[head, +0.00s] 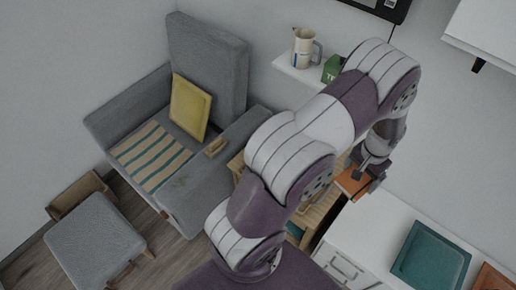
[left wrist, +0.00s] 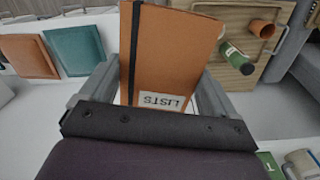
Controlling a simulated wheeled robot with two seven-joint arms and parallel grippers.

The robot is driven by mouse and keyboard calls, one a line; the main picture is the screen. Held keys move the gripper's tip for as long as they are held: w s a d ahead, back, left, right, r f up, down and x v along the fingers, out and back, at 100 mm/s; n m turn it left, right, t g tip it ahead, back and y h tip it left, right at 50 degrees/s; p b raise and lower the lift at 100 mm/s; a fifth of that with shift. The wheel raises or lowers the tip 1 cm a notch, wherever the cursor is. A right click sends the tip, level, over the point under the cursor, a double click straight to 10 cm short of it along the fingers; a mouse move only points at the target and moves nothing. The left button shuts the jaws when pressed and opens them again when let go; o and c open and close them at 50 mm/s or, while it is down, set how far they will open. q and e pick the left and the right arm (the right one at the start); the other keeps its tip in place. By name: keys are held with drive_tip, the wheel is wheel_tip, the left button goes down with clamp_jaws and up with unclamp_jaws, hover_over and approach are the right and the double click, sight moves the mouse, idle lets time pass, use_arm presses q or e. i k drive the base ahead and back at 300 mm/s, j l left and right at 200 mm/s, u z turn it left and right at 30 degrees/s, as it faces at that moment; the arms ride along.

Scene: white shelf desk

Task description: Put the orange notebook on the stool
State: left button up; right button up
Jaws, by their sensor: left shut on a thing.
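My left gripper (head: 372,172) is shut on the orange notebook (head: 350,183), above the white cabinet beside the wooden table. In the left wrist view, the notebook (left wrist: 168,50) stands between the two fingers of the gripper (left wrist: 158,85). It has a dark elastic band and a label reading LISTS. The stool (head: 95,238), with a grey padded seat and wooden frame, is at the lower left of the head view, far from the gripper. Its visible seat top is bare. My right gripper is in neither view.
A grey armchair (head: 208,60) with a yellow cushion (head: 190,107) and striped cloth (head: 152,157) stands between stool and arm. The white cabinet (head: 350,222) bears a teal tray (head: 430,256). A wooden table (left wrist: 238,18) holds a green bottle (left wrist: 236,57) and brown cup (left wrist: 262,29).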

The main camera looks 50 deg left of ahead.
sight(89, 238)
drive_tip(key=k+j+u, duration=0.2)
drive_tip(key=j+u, duration=0.25)
drive_tip(key=k+j+u, duration=0.2)
drive_tip(key=j+u, duration=1.15)
drive_tip(key=i+j+u, duration=0.15)
drive_tip(key=j+u, duration=0.15)
drive_tip(key=i+j+u, duration=0.25)
drive_tip(key=k+j, duration=0.1)
